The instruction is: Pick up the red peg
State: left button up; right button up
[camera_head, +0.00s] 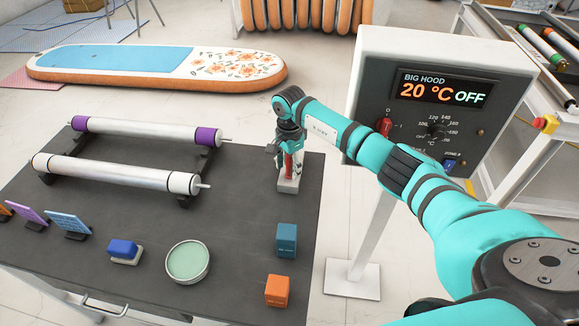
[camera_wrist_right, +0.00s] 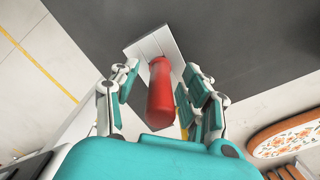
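The red peg (camera_head: 287,166) stands upright in a pale grey block (camera_head: 288,186) near the back right edge of the dark table. My right gripper (camera_head: 285,152) is over it, pointing down. In the right wrist view, the red peg (camera_wrist_right: 160,92) lies between the two spread fingers of my right gripper (camera_wrist_right: 161,80), with a gap visible on each side. The pale block (camera_wrist_right: 146,46) shows beyond the peg. In the head view the gripper partly hides the peg's upper part. My left gripper is not in view.
The dark table (camera_head: 225,240) also holds a blue cube (camera_head: 286,240), an orange cube (camera_head: 277,290), a round green dish (camera_head: 188,262) and two rollers on a rack.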

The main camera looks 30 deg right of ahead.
grip_shut()
jog(key=shift+r, duration=0.15)
